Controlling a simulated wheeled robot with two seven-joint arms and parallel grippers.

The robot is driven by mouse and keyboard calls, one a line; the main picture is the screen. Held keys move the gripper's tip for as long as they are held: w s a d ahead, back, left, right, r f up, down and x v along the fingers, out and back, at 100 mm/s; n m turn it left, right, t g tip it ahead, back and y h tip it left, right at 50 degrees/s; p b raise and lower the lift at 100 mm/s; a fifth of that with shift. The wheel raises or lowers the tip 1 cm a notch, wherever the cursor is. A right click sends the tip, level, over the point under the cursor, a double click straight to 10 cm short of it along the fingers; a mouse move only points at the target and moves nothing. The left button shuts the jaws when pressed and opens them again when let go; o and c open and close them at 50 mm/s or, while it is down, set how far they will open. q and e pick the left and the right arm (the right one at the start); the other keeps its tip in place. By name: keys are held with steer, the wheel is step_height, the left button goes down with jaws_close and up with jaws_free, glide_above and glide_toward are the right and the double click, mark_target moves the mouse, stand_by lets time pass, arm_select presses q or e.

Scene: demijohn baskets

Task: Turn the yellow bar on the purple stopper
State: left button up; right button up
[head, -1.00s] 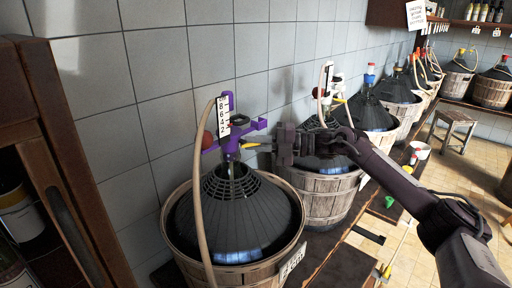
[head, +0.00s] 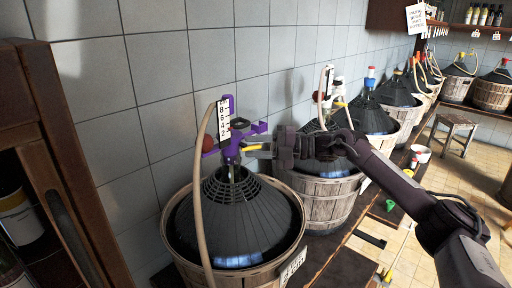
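The purple stopper (head: 231,148) stands upright in the neck of the nearest demijohn (head: 235,215), which sits in a wooden basket. The stopper carries a white number scale (head: 223,118), a red ball (head: 208,143) and a purple arm to the right. The yellow bar (head: 251,147) sticks out to the right from the stopper's lower part. My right gripper (head: 268,147) reaches in from the right, its fingertips at the outer end of the yellow bar. I cannot tell whether the fingers are closed on the bar. My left gripper is not in view.
A pale hose (head: 200,185) runs down the left of the near demijohn. A second basket (head: 318,200) with a white stopper stands close behind my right gripper. More basketed demijohns line the tiled wall. A wooden cabinet (head: 50,150) is at the left.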

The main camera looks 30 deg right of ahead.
steer(key=b+v, duration=0.2)
steer(key=v, duration=0.5)
steer(key=shift+s+d, duration=0.2)
steer(key=shift+d, duration=0.15)
